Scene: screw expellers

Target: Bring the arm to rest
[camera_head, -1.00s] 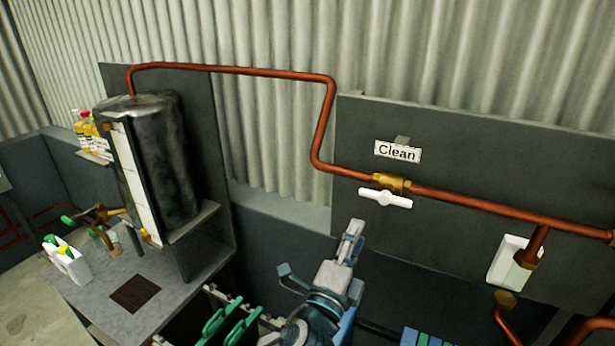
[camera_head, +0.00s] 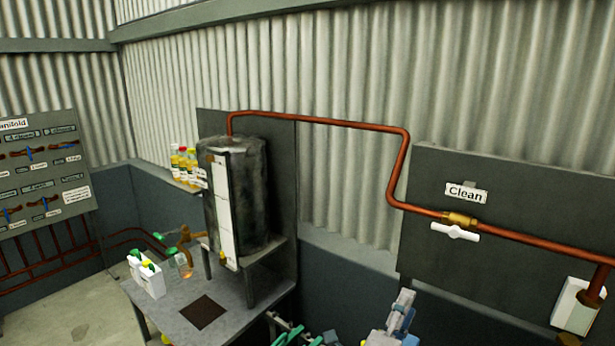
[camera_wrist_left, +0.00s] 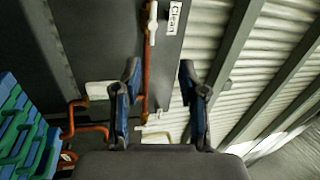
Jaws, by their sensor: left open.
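My left gripper (camera_head: 403,308) shows at the bottom of the head view, in front of the dark panel and below the valve. In the left wrist view its two fingers (camera_wrist_left: 158,90) stand wide apart with nothing between them, so it is open and empty. The valve handle (camera_wrist_left: 152,24) also shows in the left wrist view. My right gripper is not in view.
A dark tank (camera_head: 240,195) stands on a grey bench (camera_head: 180,300) with white boxes (camera_head: 146,275). Bottles (camera_head: 185,165) sit on a shelf behind. A manifold panel (camera_head: 40,175) is at the far left. Green and blue racks (camera_wrist_left: 25,125) lie at the left of the wrist view.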

